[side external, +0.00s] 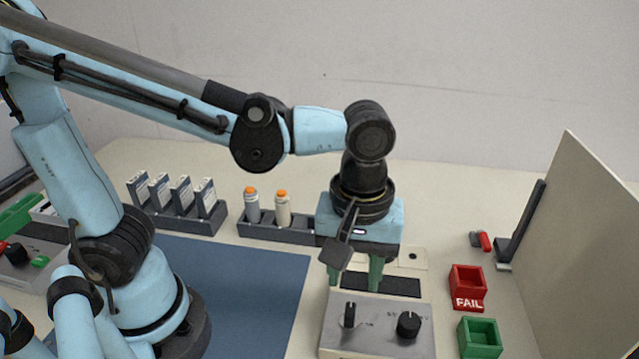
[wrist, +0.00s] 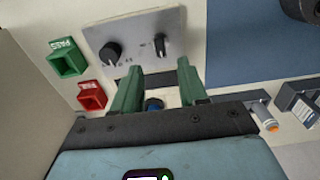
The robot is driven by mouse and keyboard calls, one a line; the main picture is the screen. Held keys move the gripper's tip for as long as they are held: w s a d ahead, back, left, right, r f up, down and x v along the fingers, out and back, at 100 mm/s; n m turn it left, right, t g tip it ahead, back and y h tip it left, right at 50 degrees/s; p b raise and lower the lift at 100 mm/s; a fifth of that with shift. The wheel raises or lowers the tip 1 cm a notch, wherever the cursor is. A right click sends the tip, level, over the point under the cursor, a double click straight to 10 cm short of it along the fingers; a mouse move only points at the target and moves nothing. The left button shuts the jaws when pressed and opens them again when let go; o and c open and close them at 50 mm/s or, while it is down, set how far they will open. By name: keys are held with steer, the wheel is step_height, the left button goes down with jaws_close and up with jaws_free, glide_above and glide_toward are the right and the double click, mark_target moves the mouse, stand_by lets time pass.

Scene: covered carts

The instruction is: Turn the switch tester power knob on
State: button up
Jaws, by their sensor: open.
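The switch tester is a grey box (side external: 375,340) at the front of the table, and its panel also shows in the wrist view (wrist: 136,30). It has two black knobs: a narrow upright one (side external: 350,315) on the left and a rounder one (side external: 408,324) on the right. In the wrist view the narrow knob (wrist: 161,45) is on the right and the round one (wrist: 111,53) on the left. The panel lettering is too small to tell which is power. My gripper (side external: 355,284) points down behind the box, green fingers apart and empty, not touching either knob.
A red FAIL bin (side external: 467,288) and a green bin (side external: 480,338) stand right of the tester. A tan upright panel (side external: 580,250) borders the right side. Racks with cards (side external: 178,215) and orange-topped cylinders (side external: 268,228) stand behind. The blue mat (side external: 240,290) is clear.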

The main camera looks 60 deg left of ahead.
mark_target(350, 310)
steer(key=shift+f, duration=3.75)
steer(key=shift+c, duration=0.4)
jaws_close()
